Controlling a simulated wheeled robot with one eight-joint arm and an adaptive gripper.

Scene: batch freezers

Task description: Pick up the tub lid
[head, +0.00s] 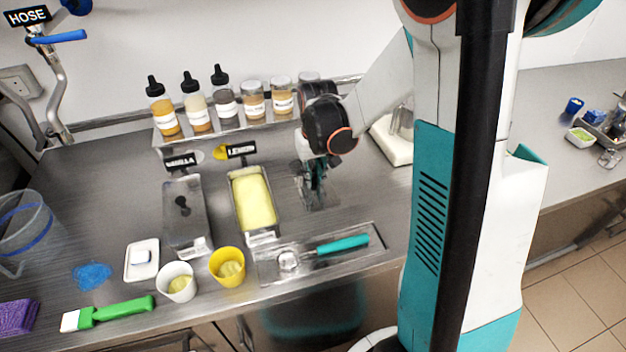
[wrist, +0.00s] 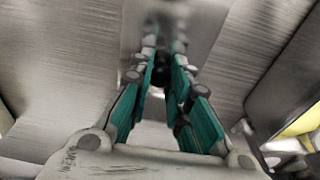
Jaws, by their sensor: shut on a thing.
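The tub lid (head: 316,205) is a metal plate on or just above the counter, right of the open lemon tub (head: 238,192). My gripper (head: 315,182) points down over it and hides much of it. In the wrist view my gripper (wrist: 162,68) has its teal fingers closed around the lid's black knob (wrist: 160,77). The lid's metal plate (wrist: 205,22) spreads beyond the fingertips in that view. I cannot tell whether the lid touches the counter. The lemon tub holds yellow ice cream. The vanilla tub (head: 172,228) is covered by its own lid with a black knob.
Several bottles and jars (head: 225,104) stand on a shelf behind. A tray (head: 350,245) with a teal-handled scoop lies in front, beside a yellow cup (head: 228,267) and a white cup (head: 177,281). A white-based device (head: 390,142) stands behind right of my gripper.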

